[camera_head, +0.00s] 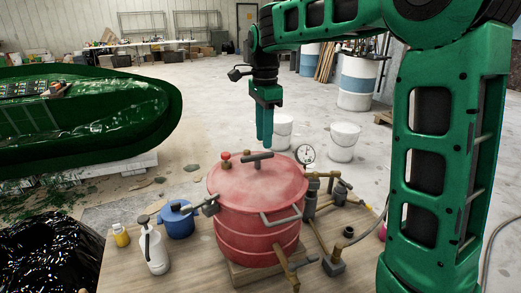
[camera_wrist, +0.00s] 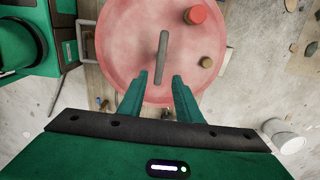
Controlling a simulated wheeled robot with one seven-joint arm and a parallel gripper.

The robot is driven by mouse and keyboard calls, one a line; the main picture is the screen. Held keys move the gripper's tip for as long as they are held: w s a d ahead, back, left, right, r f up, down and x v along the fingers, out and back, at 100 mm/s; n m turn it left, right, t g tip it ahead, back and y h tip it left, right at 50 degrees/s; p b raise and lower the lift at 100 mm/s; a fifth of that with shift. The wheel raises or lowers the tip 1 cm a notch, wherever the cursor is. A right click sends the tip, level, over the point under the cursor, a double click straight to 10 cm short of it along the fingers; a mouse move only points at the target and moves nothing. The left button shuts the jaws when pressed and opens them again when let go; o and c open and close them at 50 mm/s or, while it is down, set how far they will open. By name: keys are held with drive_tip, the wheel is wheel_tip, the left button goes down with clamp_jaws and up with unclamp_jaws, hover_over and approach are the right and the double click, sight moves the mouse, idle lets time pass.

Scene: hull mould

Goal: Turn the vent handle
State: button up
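The red round pot (camera_head: 258,215) stands on a wooden table. A dark grey bar handle (camera_head: 257,156) sits on top of its lid, with a red knob (camera_head: 225,157) to the left. No label shows which part is the vent handle. My gripper (camera_head: 264,144) points down just above the bar handle. In the wrist view the gripper (camera_wrist: 158,80) has its two green fingers apart with nothing between them. There the bar handle (camera_wrist: 162,57) lies just beyond the fingertips, roughly lined up with the gap. The red knob (camera_wrist: 195,14) is farther up, right of the bar.
A pressure gauge (camera_head: 305,154) and brass pipes with valves (camera_head: 335,195) stand at the pot's right. A blue pot (camera_head: 178,221), a white bottle (camera_head: 152,247) and a yellow bottle (camera_head: 121,236) stand left. White buckets (camera_head: 343,141) are on the floor behind.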

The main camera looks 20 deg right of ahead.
sight(263, 154)
drive_tip(key=shift+f, duration=2.35)
clamp_jaws()
drive_tip(key=shift+a, duration=0.2)
drive_tip(key=shift+d, duration=0.1)
